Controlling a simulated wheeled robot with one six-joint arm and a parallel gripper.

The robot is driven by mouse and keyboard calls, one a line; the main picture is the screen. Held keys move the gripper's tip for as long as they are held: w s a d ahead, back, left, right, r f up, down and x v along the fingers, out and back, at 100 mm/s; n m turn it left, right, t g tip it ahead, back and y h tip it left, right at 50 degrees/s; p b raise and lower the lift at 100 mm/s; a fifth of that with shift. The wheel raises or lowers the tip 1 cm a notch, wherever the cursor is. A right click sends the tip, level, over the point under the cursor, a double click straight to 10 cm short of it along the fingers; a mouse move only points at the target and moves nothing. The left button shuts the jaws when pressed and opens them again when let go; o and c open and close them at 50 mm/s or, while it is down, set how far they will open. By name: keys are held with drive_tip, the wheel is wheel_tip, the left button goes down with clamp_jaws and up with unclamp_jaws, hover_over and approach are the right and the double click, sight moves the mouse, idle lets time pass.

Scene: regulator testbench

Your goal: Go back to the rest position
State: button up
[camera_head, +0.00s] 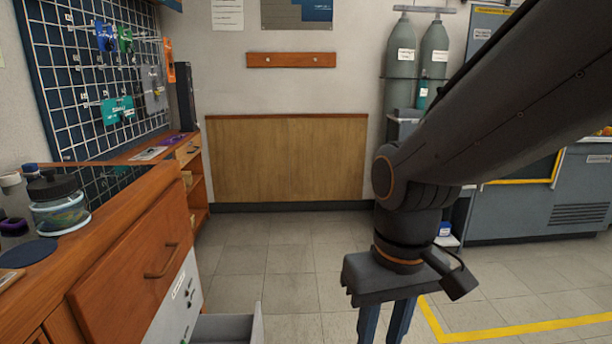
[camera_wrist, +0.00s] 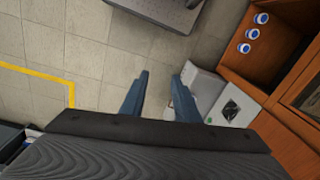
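My gripper (camera_head: 386,322) points down at the right of the middle in the head view, over the tiled floor, with its fingertips cut off by the lower edge. In the wrist view its two blue fingers (camera_wrist: 160,85) stand apart with nothing between them but floor and the edge of a pale box-like part behind. It is open and empty. It touches nothing that I can see.
A wooden workbench (camera_head: 120,235) with an open grey drawer (camera_head: 228,328) stands at the left. A pegboard grid (camera_head: 85,85) hangs above it. Gas cylinders (camera_head: 433,55) and a grey cabinet (camera_head: 520,205) stand at the right. The middle floor (camera_head: 290,255) is clear.

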drive_tip(key=d+r+m+p, duration=0.2)
drive_tip(key=d+r+p, duration=0.6)
drive_tip(key=p, duration=0.8)
drive_tip(key=shift+s+d+r+m+h, duration=0.3)
drive_tip(key=shift+r+m, duration=0.1)
drive_tip(key=shift+r, duration=0.55)
drive_tip(key=shift+a, duration=0.1)
